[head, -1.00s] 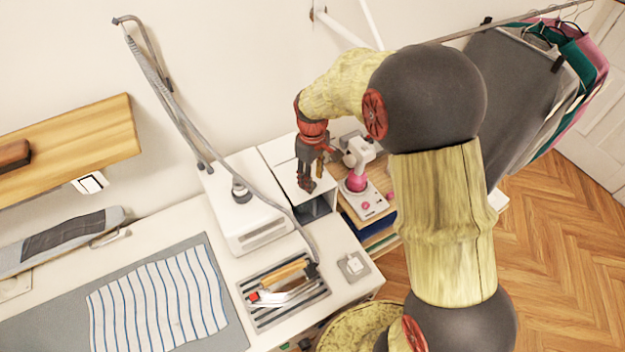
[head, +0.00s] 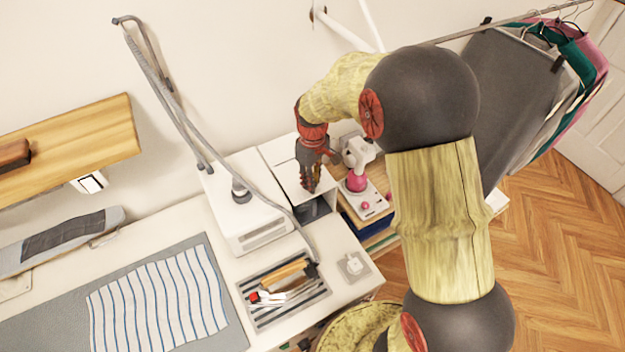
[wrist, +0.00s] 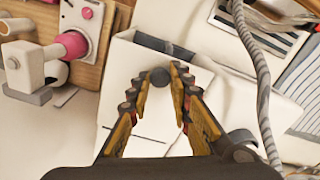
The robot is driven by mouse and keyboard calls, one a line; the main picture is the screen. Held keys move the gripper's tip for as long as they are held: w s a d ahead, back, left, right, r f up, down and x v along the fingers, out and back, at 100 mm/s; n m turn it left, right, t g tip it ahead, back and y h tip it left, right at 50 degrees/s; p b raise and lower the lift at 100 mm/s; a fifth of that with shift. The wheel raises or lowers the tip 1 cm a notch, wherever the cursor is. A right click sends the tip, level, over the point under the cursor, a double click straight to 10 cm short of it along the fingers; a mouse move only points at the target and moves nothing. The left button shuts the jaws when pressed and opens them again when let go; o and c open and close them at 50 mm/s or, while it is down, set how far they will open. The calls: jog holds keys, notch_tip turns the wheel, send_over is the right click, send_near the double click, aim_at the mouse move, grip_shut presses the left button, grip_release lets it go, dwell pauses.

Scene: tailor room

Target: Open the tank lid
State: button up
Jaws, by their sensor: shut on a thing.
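The tank (head: 284,152) is a white box at the back of the table, right of a white appliance. It also shows in the wrist view (wrist: 117,78). Its dark opening (wrist: 172,48) shows at one end, beside the pale lid (wrist: 155,110). A dark round knob (wrist: 160,77) on the lid sits between my fingertips. My gripper (head: 311,187) points down over the tank and is shut on this knob; it also shows in the wrist view (wrist: 161,84). My fingers hide parts of the lid, and how far it is lifted is hard to tell.
The white appliance (head: 240,215) with a grey hose (head: 165,95) stands close on the left. A white and pink machine (head: 357,180) stands close on the right. A tool tray (head: 262,315) and striped cloth (head: 160,300) lie in front.

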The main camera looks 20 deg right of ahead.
grip_shut()
jog(key=shift+r, duration=0.1)
